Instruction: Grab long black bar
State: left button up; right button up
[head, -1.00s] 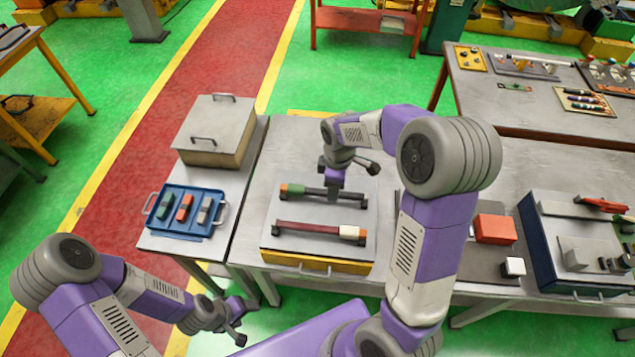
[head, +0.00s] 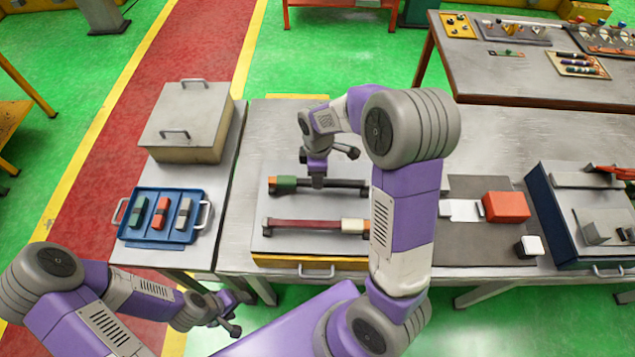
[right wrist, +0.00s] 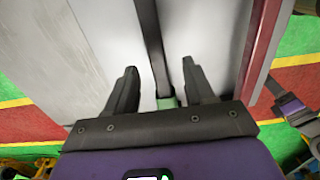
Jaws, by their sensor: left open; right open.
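The long black bar (head: 342,183) lies left to right on a light grey plate (head: 330,209) on the table in the head view. Its left end has green and orange blocks (head: 283,182). My right gripper (head: 318,181) is over the middle of the bar, pointing down. In the right wrist view the bar (right wrist: 150,45) runs between the two open fingers (right wrist: 160,80), with a gap on each side. Green (right wrist: 166,103) shows near the palm. My left gripper (head: 240,312) is open and empty, low in front of the table.
A dark red bar (head: 305,225) with a cream block lies nearer on the same plate. A blue tray (head: 127,222) with several small blocks and a lidded box (head: 187,115) stand left. A red block (head: 507,207) and a blue-sided case (head: 550,215) are right.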

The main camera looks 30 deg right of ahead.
notch_tip(320, 180, down, 4)
jog(key=shift+w+r, duration=0.1)
jog(key=shift+w, duration=0.05)
grip_shut()
dwell(0.3)
